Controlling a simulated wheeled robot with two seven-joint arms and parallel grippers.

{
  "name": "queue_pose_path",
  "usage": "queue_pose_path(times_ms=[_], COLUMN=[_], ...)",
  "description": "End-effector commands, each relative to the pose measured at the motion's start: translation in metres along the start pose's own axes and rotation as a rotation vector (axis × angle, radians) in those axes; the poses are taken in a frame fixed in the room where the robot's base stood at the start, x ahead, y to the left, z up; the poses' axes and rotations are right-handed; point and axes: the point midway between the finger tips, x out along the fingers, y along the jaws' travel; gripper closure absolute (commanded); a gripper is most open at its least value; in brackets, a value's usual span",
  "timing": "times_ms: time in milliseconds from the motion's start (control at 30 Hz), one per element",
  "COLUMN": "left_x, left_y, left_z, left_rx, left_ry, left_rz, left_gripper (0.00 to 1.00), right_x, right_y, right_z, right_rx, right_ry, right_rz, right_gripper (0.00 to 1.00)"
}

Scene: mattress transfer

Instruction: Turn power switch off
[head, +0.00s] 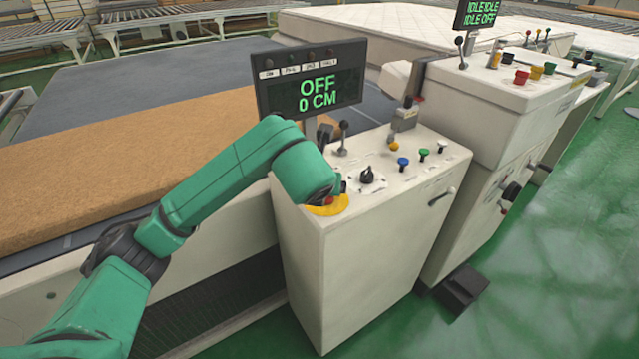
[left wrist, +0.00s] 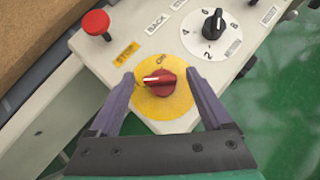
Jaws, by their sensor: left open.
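The power switch is a red rotary knob (left wrist: 160,82) on a round yellow plate (left wrist: 163,106), at the corner of the white control cabinet (head: 350,265). In the left wrist view its white pointer mark faces left. My left gripper (left wrist: 160,88) is open, with one finger on each side of the knob and a gap showing on both sides. In the head view my green left arm covers most of the switch, and part of the yellow plate (head: 330,207) shows below it. The display (head: 312,85) above the cabinet reads OFF and 0 CM. My right gripper is not seen.
A red mushroom button (left wrist: 96,22) and a black selector dial (left wrist: 215,22) sit close to the switch. Blue (head: 403,162), green (head: 424,153) and white (head: 442,146) buttons and a lever (head: 342,138) share the cabinet top. A brown mattress slab (head: 120,150) lies behind.

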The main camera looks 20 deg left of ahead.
Motion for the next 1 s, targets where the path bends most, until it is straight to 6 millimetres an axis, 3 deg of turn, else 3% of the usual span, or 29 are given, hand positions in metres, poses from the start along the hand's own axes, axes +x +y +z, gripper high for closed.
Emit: queue_pose_path(times_ms=[400,500,1000], left_x=[-0.108,-0.123,-0.128], left_y=[0.0,0.0,-0.004], left_z=[0.002,0.002,-0.002], left_rx=[0.001,0.001,0.007], left_ry=[-0.008,-0.005,0.003], left_rz=[0.0,0.0,-0.016], left_gripper=[0.18,0.18,0.18], right_x=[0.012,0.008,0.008], right_y=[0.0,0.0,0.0], right_z=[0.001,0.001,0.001], right_rx=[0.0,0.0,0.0], right_ry=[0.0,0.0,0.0], right_rz=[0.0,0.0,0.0], right_gripper=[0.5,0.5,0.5])
